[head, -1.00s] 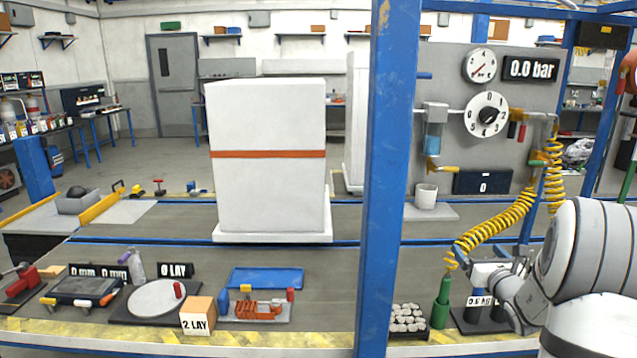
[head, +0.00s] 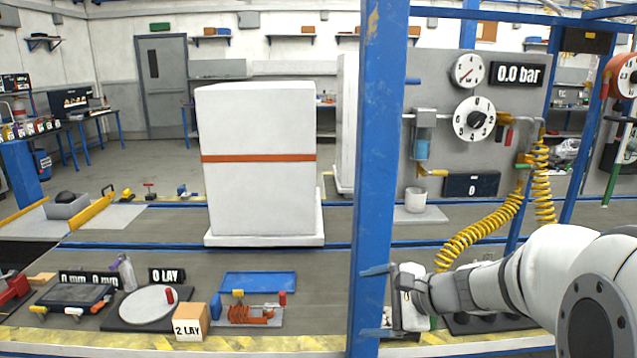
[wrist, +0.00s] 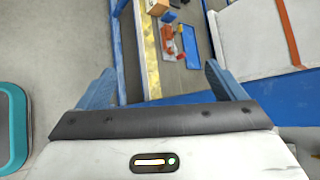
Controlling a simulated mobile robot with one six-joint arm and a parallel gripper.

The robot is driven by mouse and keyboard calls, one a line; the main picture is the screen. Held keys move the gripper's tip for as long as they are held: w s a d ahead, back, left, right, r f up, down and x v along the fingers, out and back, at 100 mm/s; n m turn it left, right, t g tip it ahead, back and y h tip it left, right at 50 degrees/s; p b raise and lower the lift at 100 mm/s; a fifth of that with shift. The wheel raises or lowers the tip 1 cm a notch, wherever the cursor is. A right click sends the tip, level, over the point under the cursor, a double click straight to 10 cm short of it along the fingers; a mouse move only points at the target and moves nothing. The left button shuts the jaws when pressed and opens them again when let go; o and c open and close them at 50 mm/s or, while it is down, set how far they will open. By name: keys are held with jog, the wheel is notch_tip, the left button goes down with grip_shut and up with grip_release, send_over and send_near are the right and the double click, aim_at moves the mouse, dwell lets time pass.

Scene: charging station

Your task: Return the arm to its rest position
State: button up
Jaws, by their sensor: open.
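My arm (head: 500,283) reaches in from the right edge of the head view, low over the front of the bench. My gripper (head: 366,302) points left, with its two blue fingers spread apart, one above the other, overlapping the blue post (head: 378,150) in the picture. I cannot tell whether they touch it. In the wrist view the gripper (wrist: 160,88) is open, with nothing held between the fingers. The gripper body hides the part of the bench just right of the post.
A blue tray (head: 258,282), a box marked 2 LAY (head: 190,322) and a round white plate (head: 147,304) lie left of the post. Yellow coiled hoses (head: 480,235) hang behind my arm.

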jog(key=s+d+f+n+g+h+p, duration=0.1)
jog(key=s+d+n+g+h, duration=0.1)
jog(key=s+n+h, duration=0.2)
jog(key=s+d+n+g+h, duration=0.2)
jog(key=s+n+h, duration=0.3)
jog(key=s+n, duration=0.6)
jog(key=s, duration=0.3)
jog(key=shift+d+f+p, duration=0.35)
jog(key=shift+f, duration=0.05)
